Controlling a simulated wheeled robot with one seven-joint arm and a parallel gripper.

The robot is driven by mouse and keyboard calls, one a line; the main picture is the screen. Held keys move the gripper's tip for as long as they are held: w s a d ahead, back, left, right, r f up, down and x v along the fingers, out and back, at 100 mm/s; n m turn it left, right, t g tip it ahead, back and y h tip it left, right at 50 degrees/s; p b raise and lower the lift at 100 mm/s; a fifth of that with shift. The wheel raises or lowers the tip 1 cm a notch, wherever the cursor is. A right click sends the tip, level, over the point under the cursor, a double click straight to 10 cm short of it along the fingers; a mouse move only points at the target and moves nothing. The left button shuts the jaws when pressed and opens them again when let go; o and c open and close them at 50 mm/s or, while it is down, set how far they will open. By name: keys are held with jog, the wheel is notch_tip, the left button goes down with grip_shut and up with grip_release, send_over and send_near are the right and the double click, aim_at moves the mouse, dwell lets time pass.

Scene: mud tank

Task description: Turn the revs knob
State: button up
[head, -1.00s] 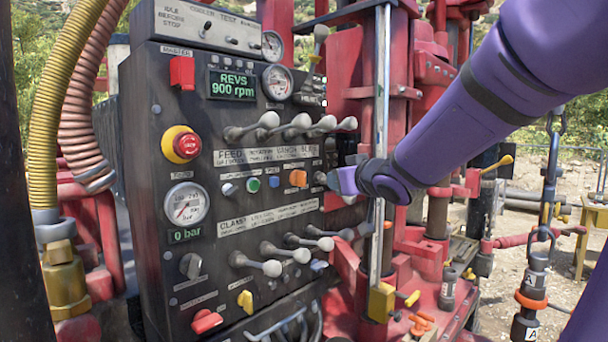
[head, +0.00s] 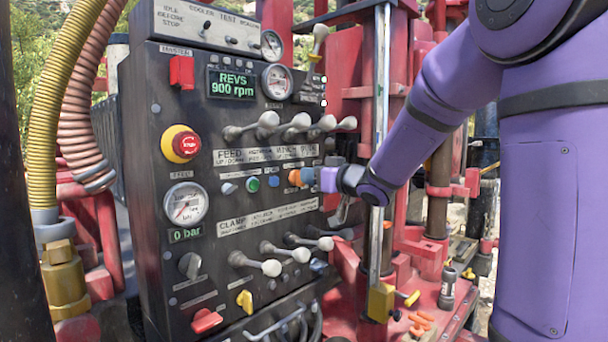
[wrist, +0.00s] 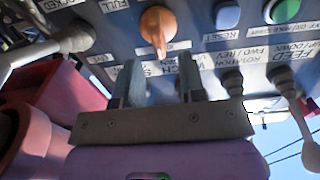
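The display (head: 232,84) on the dark control panel reads REVS 900 rpm. An orange pointer knob (head: 295,178) sits in the middle row of the panel, right of a blue button. The orange knob also shows at the top of the wrist view (wrist: 157,28), its pointer end facing the gap between my fingers. I cannot read a revs label on it. My gripper (head: 312,177) is close to the knob from the right. In the wrist view my gripper (wrist: 160,72) is open, its two fingers apart with nothing seen between them; the knob appears just beyond the fingertips.
Grey levers with round ends stand above (head: 297,125) and below (head: 288,251) the knob row. A green button (head: 252,184) is to the left. A red emergency stop (head: 186,145) and a grey knob (head: 190,265) are further left. A vertical steel rod (head: 380,130) stands beside my arm.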

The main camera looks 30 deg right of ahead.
jog(key=shift+x, duration=1.7)
grip_shut()
jog(key=shift+w+d+f+m, duration=0.1)
jog(key=shift+d+m, duration=0.05)
jog(key=shift+m, duration=1.3)
jog(key=shift+d+f+m, duration=0.1)
jog(key=shift+d+m, duration=0.1)
jog(key=shift+m, duration=1.2)
jog(key=shift+w+d+f+m, duration=0.1)
jog(key=shift+d+m, duration=0.05)
jog(key=shift+m, duration=1.3)
